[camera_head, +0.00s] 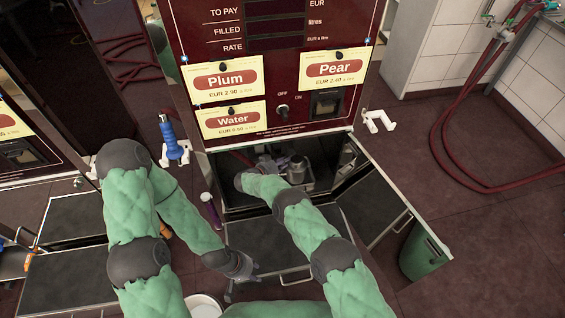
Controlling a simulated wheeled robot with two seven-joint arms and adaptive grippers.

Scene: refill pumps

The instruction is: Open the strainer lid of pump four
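The pump cabinet (218,172) stands open under the maroon display panel, with metal parts inside. A silver cylindrical part (298,172) stands in it; I cannot tell whether it is the strainer or whether a lid is on it. My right arm reaches into the cabinet, and its wrist covers part of the inside. My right gripper (268,164) is by the metal parts, small and partly hidden; its fingers cannot be made out clearly. My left gripper (240,279) is low in front of the cabinet, its fingers apart and empty, away from the silver part.
Open door panels (372,212) flank the cabinet's front. A green bin (424,252) stands at the right, and a red hose (437,135) hangs to the floor. A blue-handled nozzle (170,140) is left of the cabinet. A white bucket (203,306) is below.

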